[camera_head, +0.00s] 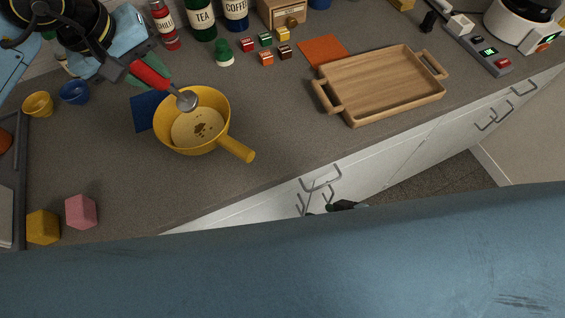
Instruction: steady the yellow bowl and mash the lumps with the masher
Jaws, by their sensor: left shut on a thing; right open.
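The yellow bowl (222,140), with a stubby handle toward the lower right, stands upright on the counter. It holds a pale yellow mass with several small dark brown lumps (203,129). My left gripper (133,70) is at the upper left, shut on the red handle of the masher (153,76). My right gripper (345,206) shows only as a small dark part in front of the cabinets, mostly hidden by my blue arm, away from the bowl.
A wooden tray (350,112) lies to the right. Yellow (43,227) and pink (81,211) blocks stand lower left. Small yellow (38,104) and blue (74,92) bowls are at left. Jars (200,20) line the back. The counter below the bowl is clear.

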